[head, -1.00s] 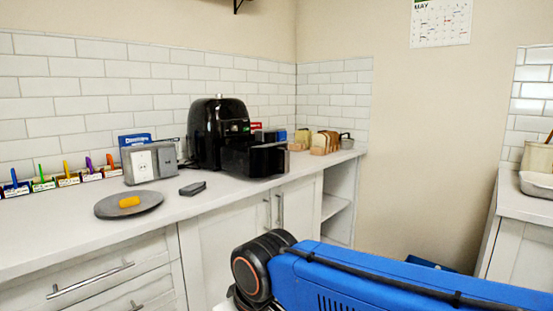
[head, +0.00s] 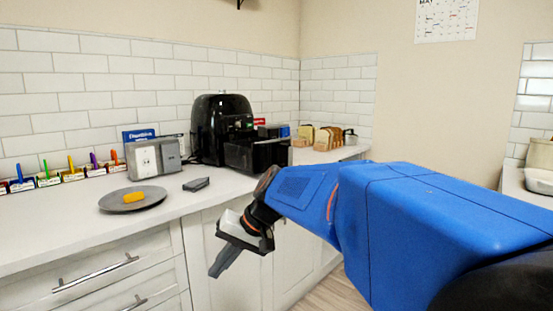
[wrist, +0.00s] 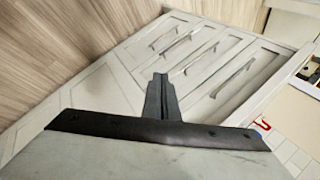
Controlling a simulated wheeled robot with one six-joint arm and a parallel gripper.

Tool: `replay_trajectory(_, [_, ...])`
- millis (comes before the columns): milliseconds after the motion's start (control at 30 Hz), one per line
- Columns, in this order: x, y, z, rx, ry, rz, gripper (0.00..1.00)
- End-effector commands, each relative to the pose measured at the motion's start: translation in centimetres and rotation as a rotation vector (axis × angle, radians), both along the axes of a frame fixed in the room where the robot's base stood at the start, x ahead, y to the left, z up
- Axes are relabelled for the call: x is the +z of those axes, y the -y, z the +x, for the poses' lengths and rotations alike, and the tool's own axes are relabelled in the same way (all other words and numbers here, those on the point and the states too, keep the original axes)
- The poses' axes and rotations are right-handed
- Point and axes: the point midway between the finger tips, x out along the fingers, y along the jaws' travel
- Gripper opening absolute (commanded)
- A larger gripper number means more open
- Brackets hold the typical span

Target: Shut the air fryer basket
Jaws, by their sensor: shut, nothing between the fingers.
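The black air fryer (head: 221,128) stands on the counter against the tiled wall in the head view. Its basket (head: 257,154) sticks out at the front, toward the right, so it is pulled open. My gripper (head: 220,268) is in front of the cabinet doors, below the counter edge and apart from the basket, pointing down. Its fingers are together and empty, and they also show in the wrist view (wrist: 160,95). The wrist view shows cabinet fronts and floor, not the air fryer.
On the counter (head: 60,222) are a grey plate (head: 115,203) with a yellow item, a small dark object (head: 196,184), a grey-and-white box (head: 153,158) and several coloured holders. A bread rack (head: 325,139) stands right of the basket. Drawer handles (head: 95,272) protrude below.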

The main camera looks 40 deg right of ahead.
Motion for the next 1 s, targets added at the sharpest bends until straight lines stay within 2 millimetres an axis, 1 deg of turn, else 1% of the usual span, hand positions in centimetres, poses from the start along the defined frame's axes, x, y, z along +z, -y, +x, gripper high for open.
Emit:
replay_trajectory(33, [0.6,1.3,1.1,-0.039,0.011,0.042,0.0])
replay_trajectory(100, [1.5,2.8,2.6,-0.086,0.034,0.098,0.0])
replay_trajectory(167, [2.4,4.3,3.8,-0.126,0.059,0.145,0.0])
replay_trajectory(267, [3.8,7.2,5.6,-0.192,0.106,0.222,0.0])
replay_trajectory(367, [5.3,10.5,7.2,-0.259,0.16,0.292,0.0])
replay_trajectory(400, [5.9,12.0,7.8,-0.286,0.186,0.319,0.0])
replay_trajectory(467, [6.8,14.4,8.5,-0.327,0.224,0.357,0.0])
replay_trajectory(533, [7.9,17.3,9.1,-0.374,0.273,0.399,0.0])
replay_trajectory(633, [9.4,21.8,9.6,-0.442,0.349,0.454,0.0])
replay_trajectory(767, [11.4,28.3,9.4,-0.531,0.46,0.513,0.0])
replay_trajectory(800, [11.9,30.3,9.2,-0.56,0.496,0.531,0.0])
replay_trajectory(867, [12.8,33.5,8.5,-0.601,0.553,0.55,0.0])
replay_trajectory(900, [13.3,35.4,8.0,-0.626,0.589,0.563,0.0])
replay_trajectory(1000, [14.5,39.9,6.6,-0.682,0.674,0.584,0.0])
